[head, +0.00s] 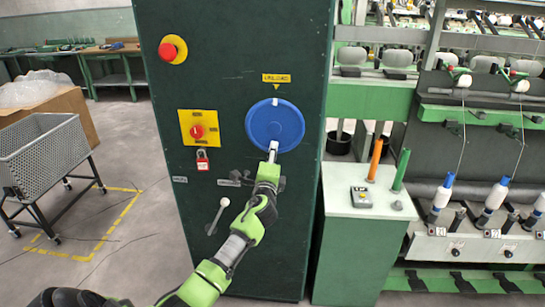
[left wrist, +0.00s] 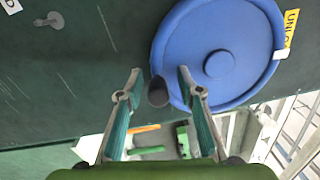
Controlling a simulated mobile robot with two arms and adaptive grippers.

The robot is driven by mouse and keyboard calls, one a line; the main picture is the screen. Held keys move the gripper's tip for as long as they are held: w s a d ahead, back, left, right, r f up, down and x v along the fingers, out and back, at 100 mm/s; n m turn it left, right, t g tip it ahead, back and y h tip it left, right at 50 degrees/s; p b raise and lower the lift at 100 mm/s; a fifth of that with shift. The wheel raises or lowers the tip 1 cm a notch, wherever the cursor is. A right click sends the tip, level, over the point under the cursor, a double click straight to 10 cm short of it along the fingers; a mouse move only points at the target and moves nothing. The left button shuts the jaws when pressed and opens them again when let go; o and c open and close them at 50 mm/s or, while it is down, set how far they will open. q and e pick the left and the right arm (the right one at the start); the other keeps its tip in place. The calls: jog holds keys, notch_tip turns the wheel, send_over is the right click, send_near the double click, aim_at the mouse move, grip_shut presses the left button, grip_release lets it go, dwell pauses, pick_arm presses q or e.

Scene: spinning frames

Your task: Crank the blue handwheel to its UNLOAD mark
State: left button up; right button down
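The blue handwheel (head: 275,124) is on the front of a dark green cabinet, under the yellow UNLOAD label (head: 275,78). A white mark (head: 275,102) sits at the wheel's top, close below the label; exact alignment is hard to tell. The wheel (left wrist: 190,50) fills the upper right of the left wrist view, with its white mark (left wrist: 279,54) near the label (left wrist: 291,28). My left gripper (head: 272,150) is at the wheel's lower rim. Its fingers (left wrist: 159,76) are apart, with the dark crank knob (left wrist: 158,92) between them and gaps visible on both sides. My right gripper is not visible.
The cabinet (head: 225,85) also bears a red stop button (head: 174,50), a yellow switch plate (head: 197,128), a padlock (head: 202,160) and a pale lever (head: 217,215). A green stand (head: 350,240) with coloured cones is to the right. A mesh cart (head: 45,160) stands left.

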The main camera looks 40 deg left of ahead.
pick_arm(q)
jog(key=shift+s+d, duration=0.1)
jog(key=shift+d, duration=0.1)
jog(key=shift+s+d, duration=0.2)
jog(key=shift+s, duration=0.05)
jog(key=v, duration=1.1)
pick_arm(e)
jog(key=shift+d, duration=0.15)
pick_arm(q)
jog(key=shift+s+a, duration=0.1)
